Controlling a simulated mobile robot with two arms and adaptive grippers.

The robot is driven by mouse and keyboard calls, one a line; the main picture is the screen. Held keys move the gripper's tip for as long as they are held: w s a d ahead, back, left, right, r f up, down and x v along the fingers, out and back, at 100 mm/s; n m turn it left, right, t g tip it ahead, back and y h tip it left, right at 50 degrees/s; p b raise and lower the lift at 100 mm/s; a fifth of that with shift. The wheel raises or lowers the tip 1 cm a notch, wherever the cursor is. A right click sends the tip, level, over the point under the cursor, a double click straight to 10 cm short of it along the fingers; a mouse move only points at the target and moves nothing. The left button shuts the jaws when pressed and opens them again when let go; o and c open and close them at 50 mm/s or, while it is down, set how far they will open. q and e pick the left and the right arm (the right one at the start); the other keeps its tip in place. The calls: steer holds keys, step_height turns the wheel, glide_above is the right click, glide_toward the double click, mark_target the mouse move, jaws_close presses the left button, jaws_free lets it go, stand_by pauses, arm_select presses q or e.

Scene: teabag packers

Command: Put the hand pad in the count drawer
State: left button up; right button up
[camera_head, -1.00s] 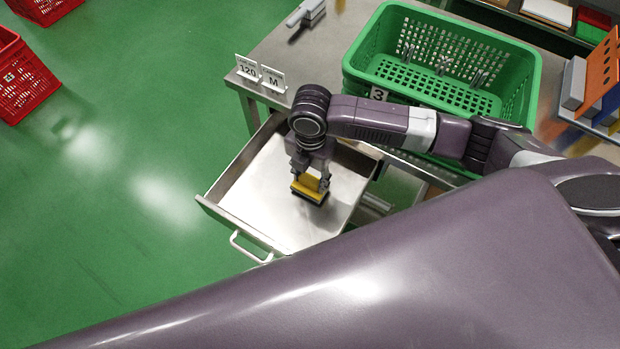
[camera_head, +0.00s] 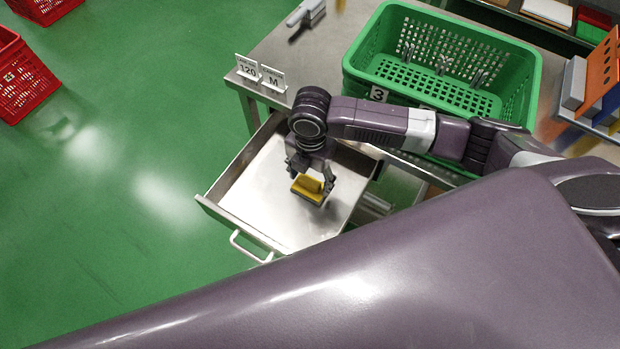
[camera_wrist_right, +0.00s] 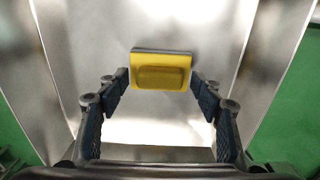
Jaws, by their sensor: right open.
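The yellow hand pad (camera_head: 307,188) is inside the open metal count drawer (camera_head: 262,196), over its right part. It also shows in the right wrist view (camera_wrist_right: 160,72), lying between and just beyond the fingertips. My right gripper (camera_head: 311,178) is open above the pad, with its fingers apart on either side. In the right wrist view the open fingers (camera_wrist_right: 160,88) show a gap to the pad on both sides. The pad appears to rest on the drawer floor. My left gripper is not in view.
A green crate (camera_head: 358,78) stands on the metal table (camera_head: 300,62) behind the drawer. Small signs (camera_head: 272,80) stand at the table's left corner. The drawer's white handle (camera_head: 250,250) faces the front left. Red crates (camera_head: 22,82) stand on the green floor at the far left.

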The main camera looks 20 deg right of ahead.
mark_target(310, 182)
step_height(310, 182, up, 12)
steer(key=shift+f, duration=0.25)
steer(key=shift+s, duration=0.1)
stand_by(0.5)
